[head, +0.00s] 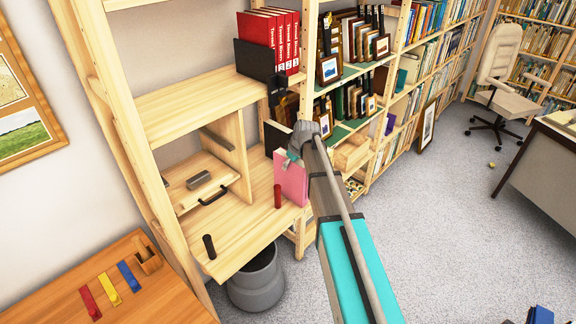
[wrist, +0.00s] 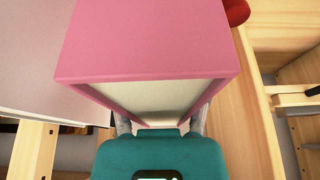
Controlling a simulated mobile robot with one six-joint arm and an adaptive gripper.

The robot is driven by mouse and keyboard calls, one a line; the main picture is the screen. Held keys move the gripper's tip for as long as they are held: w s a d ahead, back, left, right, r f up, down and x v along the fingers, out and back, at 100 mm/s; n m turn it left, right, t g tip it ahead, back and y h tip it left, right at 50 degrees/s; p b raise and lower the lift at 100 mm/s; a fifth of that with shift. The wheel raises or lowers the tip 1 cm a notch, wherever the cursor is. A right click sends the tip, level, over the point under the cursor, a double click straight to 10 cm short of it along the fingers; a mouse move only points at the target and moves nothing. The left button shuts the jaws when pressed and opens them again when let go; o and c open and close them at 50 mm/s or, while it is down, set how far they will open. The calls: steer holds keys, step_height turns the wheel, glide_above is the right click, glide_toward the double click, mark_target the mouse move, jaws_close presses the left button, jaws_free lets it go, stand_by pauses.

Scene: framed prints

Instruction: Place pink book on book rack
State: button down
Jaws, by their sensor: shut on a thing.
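The pink book (head: 290,182) is upright at the right end of a wooden shelf's lower board. It also fills the upper middle of the wrist view (wrist: 150,40), with its pale page edge facing my gripper. I cannot tell whether the book touches the board. The wooden rack (head: 195,97) stands at the centre left, with red binders (head: 285,35) beside a black bookend (head: 255,58) on its upper board.
A red cylinder (head: 277,196) and a black cylinder (head: 209,246) stand on the lower board. Framed prints (head: 330,69) and books fill shelves to the right. A grey bin (head: 257,280) is below. Carpet on the right is mostly clear.

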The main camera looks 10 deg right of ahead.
steer(key=shift+f, duration=0.1)
steer(key=shift+c, duration=0.4)
jaws_free()
steer(key=shift+r, duration=0.2)
steer(key=p+v, duration=0.3)
steer(key=shift+s+r+p, duration=0.15)
steer(key=shift+r+p, duration=0.15)
steer(key=shift+r, duration=0.05)
steer(key=p+v, duration=0.7)
steer(key=v, duration=0.1)
steer(key=shift+d, duration=0.15)
stand_by(0.5)
